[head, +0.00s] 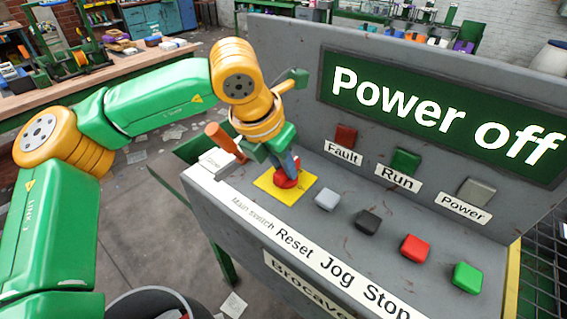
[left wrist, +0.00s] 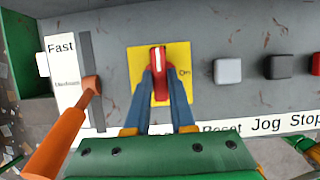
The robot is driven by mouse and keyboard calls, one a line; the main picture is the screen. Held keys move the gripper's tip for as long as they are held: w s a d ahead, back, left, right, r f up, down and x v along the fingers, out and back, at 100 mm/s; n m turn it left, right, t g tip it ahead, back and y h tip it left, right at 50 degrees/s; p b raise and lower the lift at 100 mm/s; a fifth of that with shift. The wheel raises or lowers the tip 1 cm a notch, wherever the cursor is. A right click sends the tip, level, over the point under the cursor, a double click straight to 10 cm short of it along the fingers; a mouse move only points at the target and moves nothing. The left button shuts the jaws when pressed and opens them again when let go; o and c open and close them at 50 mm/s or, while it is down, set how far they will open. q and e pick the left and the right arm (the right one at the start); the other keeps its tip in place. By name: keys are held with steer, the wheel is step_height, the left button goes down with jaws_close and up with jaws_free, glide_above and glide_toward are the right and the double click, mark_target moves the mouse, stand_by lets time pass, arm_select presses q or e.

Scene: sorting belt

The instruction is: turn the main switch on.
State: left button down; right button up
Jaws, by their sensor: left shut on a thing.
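The main switch is a red knob (head: 287,179) on a yellow plate (head: 272,187), on the sloping top of the grey control panel. In the left wrist view the red knob (left wrist: 158,62) has a white stripe pointing straight up the picture, and the word "On" is printed on the plate to its right. My left gripper (head: 290,170) comes down from above, its blue fingers (left wrist: 160,88) shut on the knob from both sides. The green display (head: 340,95) reads "Power off". My right gripper is not in view.
An orange lever (head: 226,142) in a slot stands close left of the switch. To the right are white (head: 327,199), black (head: 367,221), red (head: 415,248) and green (head: 467,277) buttons. Fault (head: 346,136), Run (head: 406,161) and Power (head: 477,192) lamps sit on the upright panel behind.

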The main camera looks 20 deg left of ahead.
arm_select(q)
steer(key=shift+m, duration=0.3)
steer(key=shift+m+h, duration=0.3)
steer(key=shift+m, duration=0.3)
steer(key=shift+m+g+h, duration=0.3)
steer(key=shift+m, duration=0.5)
steer(key=m, duration=0.1)
steer(key=m+g+h+p, duration=0.1)
steer(key=m, duration=0.1)
steer(key=shift+w+a+r+m, duration=0.15)
steer(key=shift+r+m, duration=0.05)
steer(key=shift+m, duration=0.1)
steer(key=m+g+p, duration=0.1)
steer(key=m+p, duration=0.1)
steer(key=m, duration=0.1)
steer(key=m+g+p, duration=0.1)
steer(key=m+p, duration=0.1)
steer(key=m, duration=0.1)
steer(key=shift+w+r+h+p, duration=0.1)
steer(key=shift+w+h+p, duration=0.05)
steer(key=shift+h+p, duration=0.25)
steer(key=m+g+p, duration=0.1)
steer(key=m+p, duration=0.1)
steer(key=m, duration=0.1)
steer(key=shift+w+g, duration=0.1)
steer(key=shift+g, duration=0.2)
steer(key=shift+f+m+p, duration=0.2)
steer(key=shift+m+p, duration=0.3)
steer(key=shift+m, duration=0.4)
steer(key=shift+g, duration=0.3)
